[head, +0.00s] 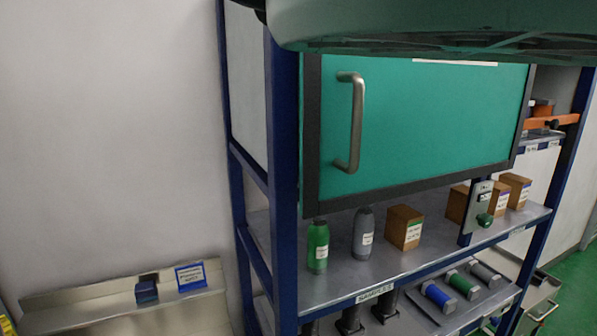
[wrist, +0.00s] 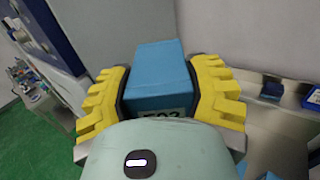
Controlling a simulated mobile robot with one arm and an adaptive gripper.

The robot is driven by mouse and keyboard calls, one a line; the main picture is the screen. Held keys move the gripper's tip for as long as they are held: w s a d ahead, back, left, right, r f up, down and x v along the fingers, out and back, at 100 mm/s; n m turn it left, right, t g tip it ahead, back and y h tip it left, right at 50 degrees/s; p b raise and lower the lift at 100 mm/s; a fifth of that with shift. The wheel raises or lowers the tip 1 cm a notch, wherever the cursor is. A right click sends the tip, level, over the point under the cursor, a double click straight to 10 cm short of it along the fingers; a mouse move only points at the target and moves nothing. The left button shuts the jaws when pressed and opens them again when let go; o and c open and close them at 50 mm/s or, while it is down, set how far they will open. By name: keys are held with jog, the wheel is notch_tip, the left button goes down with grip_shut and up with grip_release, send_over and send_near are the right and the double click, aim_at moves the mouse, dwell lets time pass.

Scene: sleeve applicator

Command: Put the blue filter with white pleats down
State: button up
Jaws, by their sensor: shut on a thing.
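My gripper (wrist: 160,85) shows in the wrist view, its yellow ribbed fingers shut on the two sides of a blue box-shaped thing, which I take to be the blue filter (wrist: 157,62). A white label with dark print shows low on its near face, partly hidden by my gripper's body. No white pleats show from this side. The filter is held in the air, with a plain grey wall behind it. Neither the gripper's fingers nor the filter shows in the head view.
A steel ledge (head: 85,312) at the lower left bears a small dark blue block (head: 146,292) and a blue-framed sign (head: 190,276). A blue-framed rack has a teal door (head: 420,120) above a shelf (head: 340,283) with a green bottle (head: 318,247), grey bottle (head: 363,233) and cardboard boxes (head: 404,228).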

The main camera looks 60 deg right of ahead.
jog(key=r, duration=0.1)
jog(key=r+p, duration=0.1)
jog(key=r+h+p, duration=0.1)
jog(key=shift+s+r, duration=0.1)
jog(key=shift+s, duration=0.15)
jog(key=shift+s+a+f, duration=0.35)
jog(key=shift+s+f, duration=0.25)
jog(key=shift+s+d+f, duration=0.2)
jog(key=shift+s+f, duration=0.4)
jog(key=shift+f, duration=0.25)
jog(key=shift+s+d+f, duration=0.15)
jog(key=shift+s+f, duration=0.45)
jog(key=shift+f, duration=0.25)
